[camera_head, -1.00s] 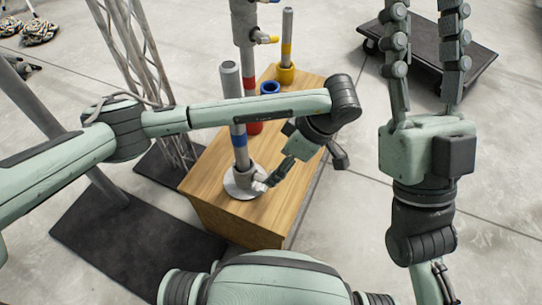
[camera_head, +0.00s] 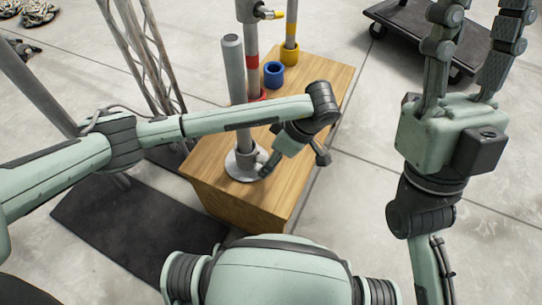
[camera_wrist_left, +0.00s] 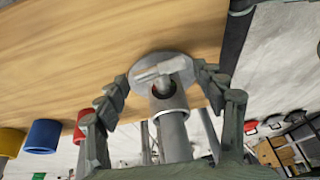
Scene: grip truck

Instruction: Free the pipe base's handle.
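The pipe base (camera_head: 242,172) is a pale grey disc on top of the wooden box, with a grey pipe (camera_head: 233,70) rising from it. In the left wrist view, the disc (camera_wrist_left: 180,58) carries a short light grey handle (camera_wrist_left: 158,71) lying crosswise beside a hollow pipe stub (camera_wrist_left: 167,100). My left gripper (camera_head: 268,168) is low at the right side of the base. In its wrist view, the left gripper's fingers (camera_wrist_left: 165,76) are spread on both sides of the handle, with gaps showing. My right gripper (camera_head: 482,15) is raised and open, empty, away from the box.
The wooden box (camera_head: 310,125) also bears a blue cup (camera_head: 273,75), a red-collared pipe (camera_head: 252,75) and a yellow-collared pipe (camera_head: 290,50). A metal truss (camera_head: 150,60) stands behind left. A dark cart (camera_head: 400,30) is at the back right. The floor right of the box is clear.

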